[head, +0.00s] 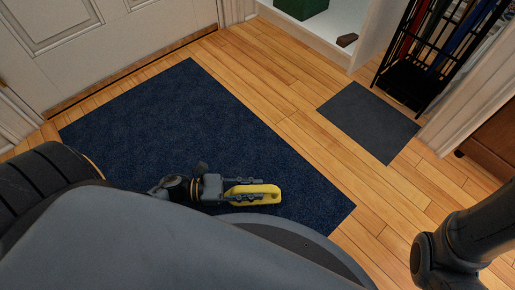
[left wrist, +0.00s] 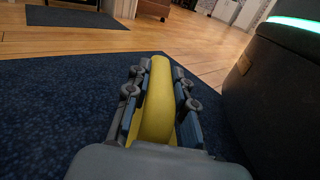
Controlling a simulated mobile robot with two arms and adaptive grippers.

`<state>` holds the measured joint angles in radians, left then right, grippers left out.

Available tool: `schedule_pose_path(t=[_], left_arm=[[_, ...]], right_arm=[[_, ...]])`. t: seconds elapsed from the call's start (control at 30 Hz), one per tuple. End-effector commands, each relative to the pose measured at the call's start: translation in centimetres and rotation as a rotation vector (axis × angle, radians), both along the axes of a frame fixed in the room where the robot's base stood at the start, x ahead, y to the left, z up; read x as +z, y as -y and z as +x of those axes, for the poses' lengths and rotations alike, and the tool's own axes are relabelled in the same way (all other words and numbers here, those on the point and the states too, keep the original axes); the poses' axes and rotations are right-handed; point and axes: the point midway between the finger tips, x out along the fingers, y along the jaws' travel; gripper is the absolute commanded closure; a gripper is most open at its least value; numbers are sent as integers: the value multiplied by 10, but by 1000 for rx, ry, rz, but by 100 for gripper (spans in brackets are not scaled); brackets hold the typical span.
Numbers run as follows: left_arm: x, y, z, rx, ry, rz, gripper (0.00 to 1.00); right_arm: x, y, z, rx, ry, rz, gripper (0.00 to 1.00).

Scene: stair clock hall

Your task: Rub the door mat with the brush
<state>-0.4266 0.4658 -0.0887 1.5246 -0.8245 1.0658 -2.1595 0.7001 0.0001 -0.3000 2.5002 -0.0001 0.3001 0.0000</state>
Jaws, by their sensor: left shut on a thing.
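The dark blue door mat (head: 215,120) lies flat on the wooden floor in front of the white door. My left gripper (head: 245,193) is over the mat's near part. It is shut on a yellow brush (head: 270,194). In the left wrist view the brush's rounded yellow back (left wrist: 158,110) lies between both fingers, with the mat (left wrist: 50,105) below and to the left. The brush's underside is hidden, so I cannot tell whether it touches the mat. Part of my right arm shows at the lower right of the head view; its gripper is out of view.
A smaller grey mat (head: 368,120) lies to the right, beside a black wire rack (head: 405,85). A white-edged alcove at the back holds a green box (head: 302,8) and a small brown block (head: 347,40). Bare wooden floor (head: 300,125) separates the two mats.

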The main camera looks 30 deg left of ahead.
Motion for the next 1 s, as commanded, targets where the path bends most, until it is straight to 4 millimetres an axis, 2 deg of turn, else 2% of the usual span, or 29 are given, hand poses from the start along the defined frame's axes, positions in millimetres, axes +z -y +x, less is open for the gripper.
schedule_pose_path(t=[0.23, 0.5, 0.77, 1.0], left_arm=[[-1, -8, 3, -2, 1, 0, 100], [-3, -30, 11, -2, 2, -1, 100], [-1, -39, 14, 0, 1, 0, 100], [-1, -58, 21, 0, 0, 1, 100]], right_arm=[[-4, 0, 0, 0, 0, 0, 54], [-14, 0, 0, 0, 0, 0, 54], [-14, 0, 0, 0, 0, 0, 54], [-14, 0, 0, 0, 0, 0, 54]])
